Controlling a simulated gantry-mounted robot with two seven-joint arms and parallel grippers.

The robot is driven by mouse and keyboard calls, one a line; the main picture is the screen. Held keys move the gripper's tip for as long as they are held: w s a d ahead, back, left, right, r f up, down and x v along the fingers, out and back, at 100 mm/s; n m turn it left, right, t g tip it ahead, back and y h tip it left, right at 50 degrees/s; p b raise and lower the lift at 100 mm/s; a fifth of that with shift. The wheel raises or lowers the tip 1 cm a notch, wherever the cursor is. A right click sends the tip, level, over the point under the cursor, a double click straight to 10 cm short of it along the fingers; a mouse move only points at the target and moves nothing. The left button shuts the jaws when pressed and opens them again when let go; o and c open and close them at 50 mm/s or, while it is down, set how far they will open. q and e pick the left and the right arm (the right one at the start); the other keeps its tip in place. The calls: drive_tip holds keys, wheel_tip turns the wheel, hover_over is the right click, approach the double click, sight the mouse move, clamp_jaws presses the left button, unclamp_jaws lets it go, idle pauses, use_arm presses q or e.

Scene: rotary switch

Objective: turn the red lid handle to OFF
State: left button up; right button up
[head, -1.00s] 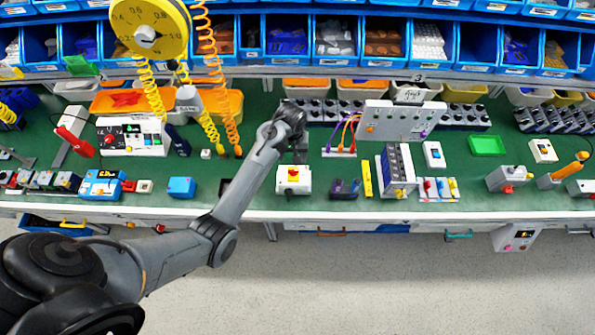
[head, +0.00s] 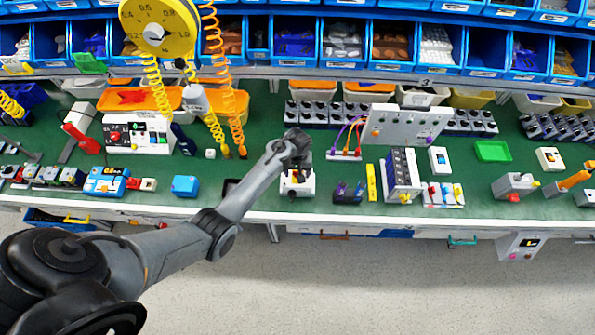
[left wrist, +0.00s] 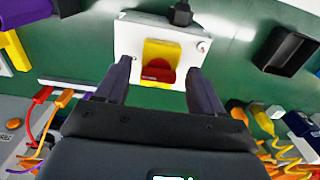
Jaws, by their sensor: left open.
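In the left wrist view the white box (left wrist: 127,42) carries a yellow plate (left wrist: 160,50) with a red lid handle (left wrist: 158,71). My left gripper (head: 297,178) is over the box. In the left wrist view its two dark fingers are open, one on each side of the yellow plate and red handle, with gaps on both sides. Contact with the box cannot be told. My right gripper is not in view.
A black open holder (left wrist: 290,52) lies to the right in the left wrist view. In the head view a blue box (head: 186,186) is left of the switch, and a dark purple block (head: 348,191) and yellow bar (head: 371,182) are right. A white panel (head: 407,125) stands behind.

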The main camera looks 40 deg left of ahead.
use_arm(q)
drive_tip(key=c, duration=1.1)
